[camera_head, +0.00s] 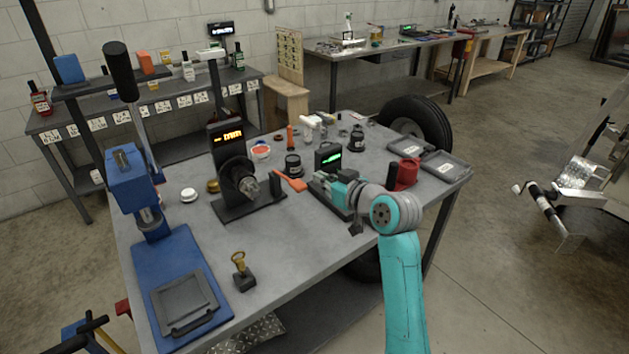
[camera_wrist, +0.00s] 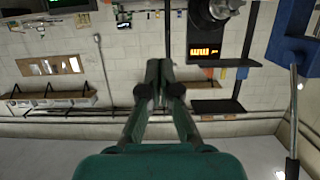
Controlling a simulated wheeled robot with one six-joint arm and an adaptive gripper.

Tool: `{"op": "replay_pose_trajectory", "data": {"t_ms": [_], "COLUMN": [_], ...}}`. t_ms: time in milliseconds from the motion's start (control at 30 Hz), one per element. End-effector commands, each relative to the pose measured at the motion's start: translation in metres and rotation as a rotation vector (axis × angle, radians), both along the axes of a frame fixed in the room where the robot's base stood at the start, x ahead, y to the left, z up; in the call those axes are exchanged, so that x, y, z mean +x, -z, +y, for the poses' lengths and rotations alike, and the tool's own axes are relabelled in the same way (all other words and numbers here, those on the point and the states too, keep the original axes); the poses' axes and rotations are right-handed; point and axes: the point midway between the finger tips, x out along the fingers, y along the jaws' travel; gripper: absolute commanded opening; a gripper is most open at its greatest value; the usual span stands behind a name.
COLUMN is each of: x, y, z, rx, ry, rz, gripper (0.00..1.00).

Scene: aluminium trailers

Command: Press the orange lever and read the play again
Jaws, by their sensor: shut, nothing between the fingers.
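The orange lever (camera_head: 291,182) shows as a flat, slanted orange bar near the middle of the grey table. A dark box with a lit green readout (camera_head: 328,157) stands just right of it; its digits are too small to read. A black stand left of the lever carries an orange-lit display (camera_head: 228,135), which also shows upside down in the wrist view (camera_wrist: 204,51). My gripper (camera_head: 322,184) is right of the lever, apart from it as far as I can tell. In the wrist view its fingers (camera_wrist: 158,65) are together and empty. The lever is not identifiable there.
A blue press (camera_head: 130,180) with a tall handle stands at the table's left. A small brass-topped part (camera_head: 240,270) sits at the front. The table front between press and arm is mostly clear.

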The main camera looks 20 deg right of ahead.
Motion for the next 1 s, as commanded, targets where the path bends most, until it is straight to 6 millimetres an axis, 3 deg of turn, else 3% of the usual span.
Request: {"op": "replay_pose_trajectory", "data": {"t_ms": [500,700,1000], "x": [0.085,0.083,0.083], "y": [0.021,0.050,0.062], "z": [0.028,0.027,0.027], "rx": [0.000,0.001,-0.001], "ry": [-0.001,0.001,0.001], "rz": [0.000,0.000,-0.001], "gripper": [0.00,0.00,0.00]}}
